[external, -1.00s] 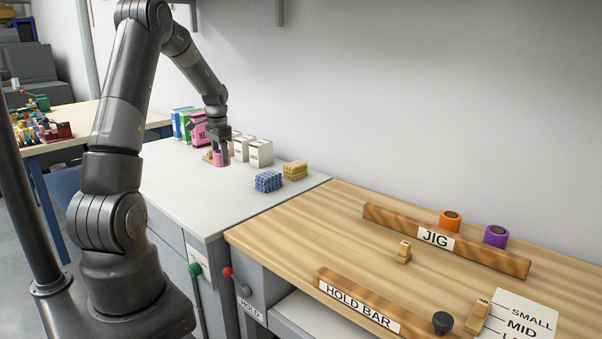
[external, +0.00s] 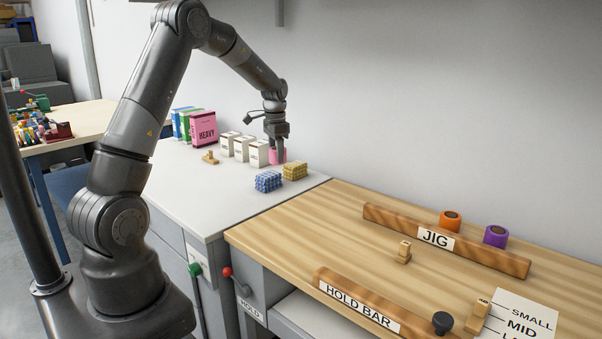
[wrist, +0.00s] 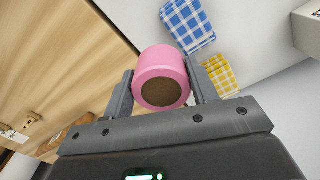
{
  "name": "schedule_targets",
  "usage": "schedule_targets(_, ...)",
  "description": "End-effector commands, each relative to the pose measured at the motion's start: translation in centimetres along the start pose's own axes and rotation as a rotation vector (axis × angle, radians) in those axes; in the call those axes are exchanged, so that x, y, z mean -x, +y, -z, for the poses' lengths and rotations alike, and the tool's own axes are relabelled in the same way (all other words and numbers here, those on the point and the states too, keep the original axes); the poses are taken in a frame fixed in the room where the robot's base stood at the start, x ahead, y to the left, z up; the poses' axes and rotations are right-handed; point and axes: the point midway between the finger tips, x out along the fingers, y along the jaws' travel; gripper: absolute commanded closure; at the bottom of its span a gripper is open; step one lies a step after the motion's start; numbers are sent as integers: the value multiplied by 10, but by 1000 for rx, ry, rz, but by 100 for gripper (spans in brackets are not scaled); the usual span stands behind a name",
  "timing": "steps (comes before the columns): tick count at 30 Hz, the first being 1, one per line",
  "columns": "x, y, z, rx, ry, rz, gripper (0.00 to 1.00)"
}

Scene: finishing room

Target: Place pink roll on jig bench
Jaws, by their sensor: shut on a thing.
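The pink roll (external: 277,156) is held between the fingers of my gripper (external: 276,146), above the white counter at its back right part. In the wrist view the roll (wrist: 161,78) sits between the two fingertips (wrist: 162,88), with its brown end facing the camera. The jig bench (external: 340,230) is the wooden bench at right. It carries a wooden bar labelled JIG (external: 480,252), with an orange roll (external: 450,220) and a purple roll (external: 496,236) behind it.
A blue checked bundle (external: 268,181) and a yellow checked bundle (external: 294,171) stand near the gripper on the white counter (external: 190,190). White boxes (external: 242,147) and a pink box (external: 203,128) stand further left. A HOLD BAR (external: 355,303) lies along the bench front.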

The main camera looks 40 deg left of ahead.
Motion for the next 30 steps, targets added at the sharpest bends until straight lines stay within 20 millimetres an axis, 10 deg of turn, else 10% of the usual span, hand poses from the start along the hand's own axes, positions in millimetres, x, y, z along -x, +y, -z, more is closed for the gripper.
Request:
schedule_targets(15,0,202,159,-316,0,-1,71)
schedule_targets(30,-3,413,216,-567,-3,2,71)
